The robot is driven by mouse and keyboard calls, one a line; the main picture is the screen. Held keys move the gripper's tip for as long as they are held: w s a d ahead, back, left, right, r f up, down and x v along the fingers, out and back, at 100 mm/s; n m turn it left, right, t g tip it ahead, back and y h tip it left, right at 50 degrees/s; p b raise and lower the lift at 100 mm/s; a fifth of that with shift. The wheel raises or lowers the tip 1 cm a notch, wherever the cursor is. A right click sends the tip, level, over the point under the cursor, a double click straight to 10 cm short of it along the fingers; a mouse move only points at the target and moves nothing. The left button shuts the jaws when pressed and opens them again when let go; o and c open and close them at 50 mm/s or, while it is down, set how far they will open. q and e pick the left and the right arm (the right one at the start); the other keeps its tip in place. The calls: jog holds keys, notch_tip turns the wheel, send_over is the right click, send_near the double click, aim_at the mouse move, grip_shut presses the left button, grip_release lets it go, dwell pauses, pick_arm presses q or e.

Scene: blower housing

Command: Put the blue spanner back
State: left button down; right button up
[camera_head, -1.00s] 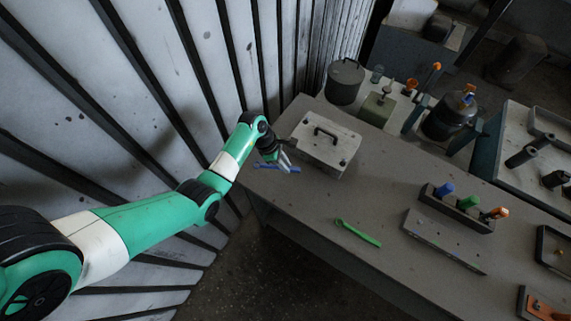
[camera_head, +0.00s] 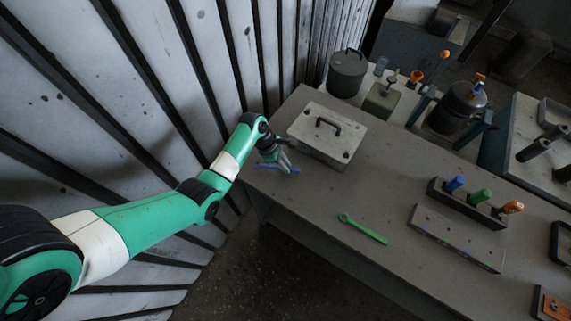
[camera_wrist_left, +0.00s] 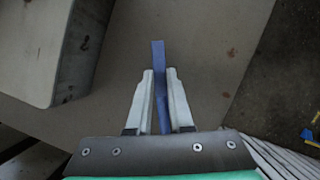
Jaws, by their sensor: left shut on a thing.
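The blue spanner (camera_head: 266,167) is at the left end of the grey workbench, beside the white lidded box. My left gripper (camera_head: 291,168) is shut on it. In the left wrist view the spanner (camera_wrist_left: 158,58) runs between the two pale fingers (camera_wrist_left: 159,90) and sticks out past their tips. I cannot tell whether it touches the bench or is a little above it. A green spanner (camera_head: 362,229) lies near the bench's front edge. My right gripper is not in view.
The white box (camera_head: 316,141) with a black handle stands close to my left gripper. A long grey block with holes (camera_head: 455,240) and a dark rack (camera_head: 465,207) with blue, green and orange handles stand to the right. The middle of the bench (camera_head: 385,180) is clear.

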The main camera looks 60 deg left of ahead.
pick_arm(q)
jog(key=shift+f+b, duration=0.3)
jog(key=shift+f, duration=0.3)
jog(key=shift+c, duration=1.3)
grip_release()
jog(key=shift+r, duration=0.15)
notch_tip(320, 180, up, 8)
jog(key=p, duration=0.9)
